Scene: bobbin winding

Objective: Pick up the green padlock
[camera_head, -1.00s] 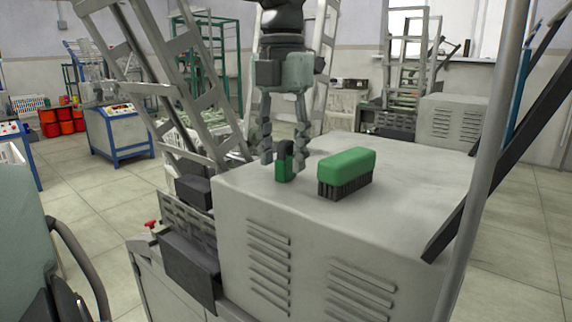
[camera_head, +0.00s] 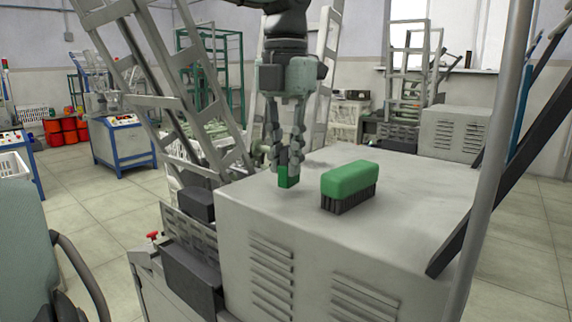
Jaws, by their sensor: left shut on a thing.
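The green padlock (camera_head: 285,177) is at the back left part of the grey cabinet top. Its upper part is hidden between the fingers of my left gripper (camera_head: 285,160). My left gripper comes down from above and is shut on the padlock. I cannot tell whether the padlock still touches the cabinet top or is slightly above it. My right gripper is not in view.
A green brush (camera_head: 349,182) with dark bristles lies right of the padlock on the grey cabinet (camera_head: 420,205). A slanted metal frame (camera_head: 165,85) rises at the left, and a grey post (camera_head: 493,150) stands at the right.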

